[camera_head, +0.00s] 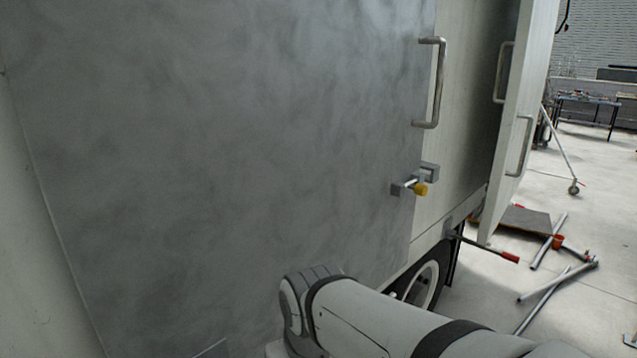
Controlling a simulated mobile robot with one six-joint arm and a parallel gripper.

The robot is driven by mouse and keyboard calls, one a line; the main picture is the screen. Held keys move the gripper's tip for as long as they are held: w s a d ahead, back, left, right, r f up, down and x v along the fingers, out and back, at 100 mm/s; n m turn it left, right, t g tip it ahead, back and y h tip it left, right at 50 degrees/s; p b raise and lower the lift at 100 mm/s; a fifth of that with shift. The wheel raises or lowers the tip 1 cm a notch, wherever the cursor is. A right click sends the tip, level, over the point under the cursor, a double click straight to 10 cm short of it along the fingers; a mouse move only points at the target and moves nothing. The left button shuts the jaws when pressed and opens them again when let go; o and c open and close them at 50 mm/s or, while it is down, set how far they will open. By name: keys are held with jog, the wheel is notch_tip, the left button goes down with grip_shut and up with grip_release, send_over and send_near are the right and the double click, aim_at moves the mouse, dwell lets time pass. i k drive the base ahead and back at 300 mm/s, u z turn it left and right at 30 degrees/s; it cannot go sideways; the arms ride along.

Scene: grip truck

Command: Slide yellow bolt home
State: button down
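The bolt is a short bright metal rod with a yellow knob (421,189), near the right edge of the grey door panel (230,130). A grey block (398,189) sits at the rod's left end on the door. A second grey block (430,171) sits just right of the door edge. I cannot tell how far the rod reaches into that block. My arm crosses the bottom of the view, well below the bolt. My gripper is not in view, and nothing touches the knob.
A metal handle (434,84) stands out above the bolt. A pale door (520,120) is swung open at right. A red-tipped lever (500,252) juts out below. Loose pipes (545,290) and a panel (517,220) lie on the floor. The space before the bolt looks clear.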

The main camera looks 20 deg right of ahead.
aim_at(420, 190)
jog(key=u, duration=1.55)
jog(key=k, duration=1.25)
jog(key=z, duration=1.45)
jog(key=i, duration=1)
jog(key=z, duration=0.1)
